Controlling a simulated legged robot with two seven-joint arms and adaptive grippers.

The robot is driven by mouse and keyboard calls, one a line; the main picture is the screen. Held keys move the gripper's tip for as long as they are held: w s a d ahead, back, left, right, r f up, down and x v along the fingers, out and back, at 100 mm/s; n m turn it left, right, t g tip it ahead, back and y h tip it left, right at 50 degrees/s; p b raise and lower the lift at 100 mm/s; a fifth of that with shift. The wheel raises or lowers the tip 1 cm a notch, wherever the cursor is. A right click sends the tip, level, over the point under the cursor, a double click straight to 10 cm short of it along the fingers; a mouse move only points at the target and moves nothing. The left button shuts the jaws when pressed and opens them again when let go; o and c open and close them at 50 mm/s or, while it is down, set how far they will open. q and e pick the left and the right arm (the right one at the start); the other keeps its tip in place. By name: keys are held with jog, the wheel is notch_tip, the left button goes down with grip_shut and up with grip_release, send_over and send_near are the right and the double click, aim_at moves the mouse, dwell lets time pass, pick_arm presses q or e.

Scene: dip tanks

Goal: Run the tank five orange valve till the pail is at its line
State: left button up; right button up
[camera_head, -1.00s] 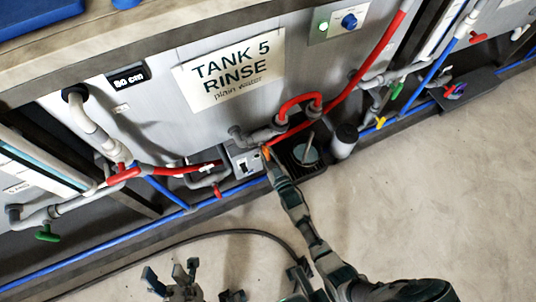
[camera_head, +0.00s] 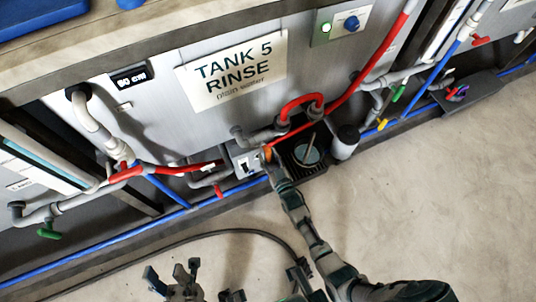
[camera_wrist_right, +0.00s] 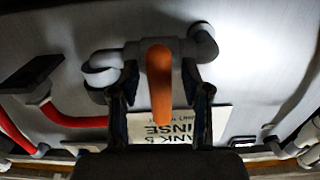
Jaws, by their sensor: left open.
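The orange valve handle (camera_head: 267,153) is low on the front of the tank marked TANK 5 RINSE (camera_head: 232,72). My right gripper (camera_head: 271,163) is at it. In the right wrist view the orange handle (camera_wrist_right: 159,85) stands between my two spread fingers (camera_wrist_right: 163,103), with a gap visible on each side. A round teal-grey shape (camera_head: 307,149) on the black grating beside the valve may be the pail; its line and level cannot be made out. My left gripper (camera_head: 172,277) is open and empty over the floor at the bottom left.
A grey cylinder with a dark top (camera_head: 345,142) stands right of the grating. Red pipes (camera_head: 345,108) and a blue pipe (camera_head: 115,244) run along the tanks. A dark cable (camera_head: 215,232) curves over the floor. The floor at right is clear.

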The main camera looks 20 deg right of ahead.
jog(key=shift+r, duration=0.35)
jog(key=s, duration=1.2)
jog(key=shift+d, duration=0.2)
jog(key=shift+w+f, duration=0.1)
